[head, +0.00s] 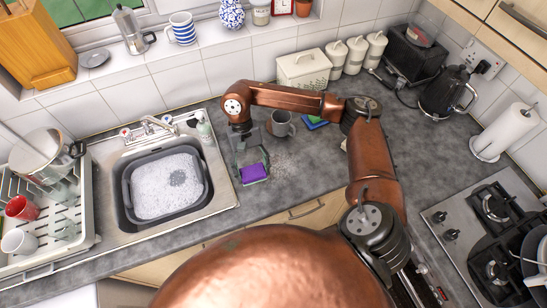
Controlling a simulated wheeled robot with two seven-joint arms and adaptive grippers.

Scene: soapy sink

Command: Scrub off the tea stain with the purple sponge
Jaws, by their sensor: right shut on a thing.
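The purple sponge (254,173) is between the fingers of my right gripper (251,166), low over the grey worktop just right of the sink. The gripper is shut on it and points down; whether the sponge touches the worktop is hard to tell. A pale speckled patch (283,163) lies on the worktop to the right of the sponge. I cannot make out a clear tea stain. A grey mug (282,124) stands behind the gripper, below my right forearm. My left gripper is not in view.
The sink basin (208,190) holds foamy water. A blue and green sponge or cloth (314,122) lies right of the mug. A dish rack (88,205) stands at left, a kettle (446,92) and hob (455,218) at right. The worktop around the patch is mostly clear.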

